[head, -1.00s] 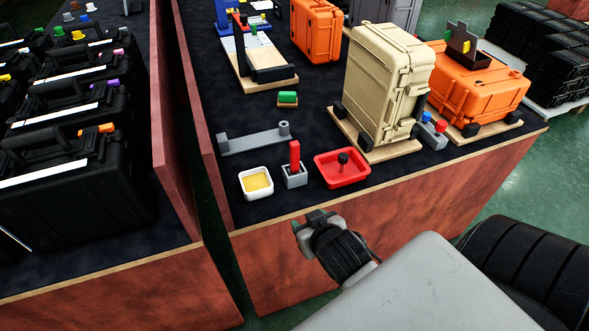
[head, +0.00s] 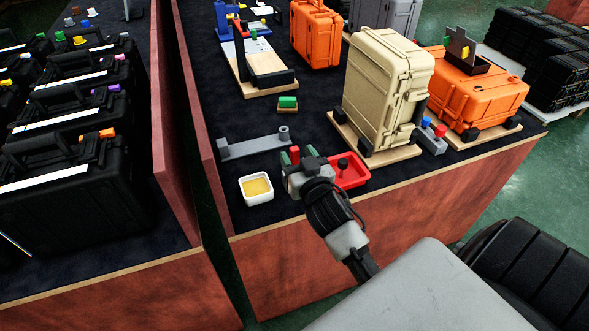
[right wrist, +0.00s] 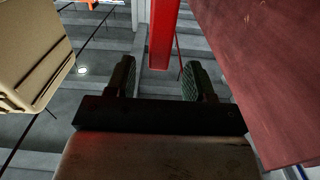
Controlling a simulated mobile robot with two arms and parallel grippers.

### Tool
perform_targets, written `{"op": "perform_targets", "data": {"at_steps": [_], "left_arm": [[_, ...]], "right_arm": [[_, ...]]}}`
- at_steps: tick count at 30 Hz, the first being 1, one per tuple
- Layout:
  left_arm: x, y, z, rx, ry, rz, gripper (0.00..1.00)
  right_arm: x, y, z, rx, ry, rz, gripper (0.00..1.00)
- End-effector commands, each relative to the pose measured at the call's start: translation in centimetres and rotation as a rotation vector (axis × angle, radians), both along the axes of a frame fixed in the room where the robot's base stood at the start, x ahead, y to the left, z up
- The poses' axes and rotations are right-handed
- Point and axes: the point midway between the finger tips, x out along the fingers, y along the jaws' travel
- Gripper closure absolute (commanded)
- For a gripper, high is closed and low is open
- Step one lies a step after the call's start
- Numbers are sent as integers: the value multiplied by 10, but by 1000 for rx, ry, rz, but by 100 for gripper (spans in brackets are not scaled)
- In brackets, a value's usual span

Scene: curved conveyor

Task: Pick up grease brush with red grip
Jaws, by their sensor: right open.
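The grease brush's red grip (head: 295,152) stands upright in its small grey holder, which is now mostly hidden behind my right gripper. My right gripper (head: 298,157) is open at the brush, with its green-padded fingertips on either side of the red grip. In the right wrist view the red grip (right wrist: 163,35) rises between and beyond the two open fingers (right wrist: 156,82), with a gap visible to the right finger. My left gripper is out of view.
A white dish of yellow grease (head: 257,188) is just left of my gripper. A red tray with a black knob (head: 352,174) is close on its right. A grey bracket (head: 250,146) lies behind. A beige case (head: 385,90) stands upright to the right, also in the wrist view (right wrist: 30,55).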

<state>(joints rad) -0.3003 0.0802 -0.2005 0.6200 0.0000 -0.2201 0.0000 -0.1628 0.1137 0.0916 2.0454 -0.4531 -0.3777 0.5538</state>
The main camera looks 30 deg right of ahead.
Motion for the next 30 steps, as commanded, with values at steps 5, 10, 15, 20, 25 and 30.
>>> {"op": "perform_targets", "data": {"at_steps": [5, 10, 15, 20, 25, 30], "left_arm": [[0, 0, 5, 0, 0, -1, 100], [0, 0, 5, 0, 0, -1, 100], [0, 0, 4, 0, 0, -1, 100], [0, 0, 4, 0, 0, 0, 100], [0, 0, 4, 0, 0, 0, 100], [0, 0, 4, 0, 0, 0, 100]], "right_arm": [[27, -9, 4, -5, -2, 0, 47], [43, -12, 2, -2, 0, 1, 47], [45, -12, 2, -1, 0, 1, 47], [45, -12, 2, -1, 0, 1, 59], [45, -12, 2, -1, 0, 1, 85], [45, -12, 2, -1, 0, 1, 100]]}}
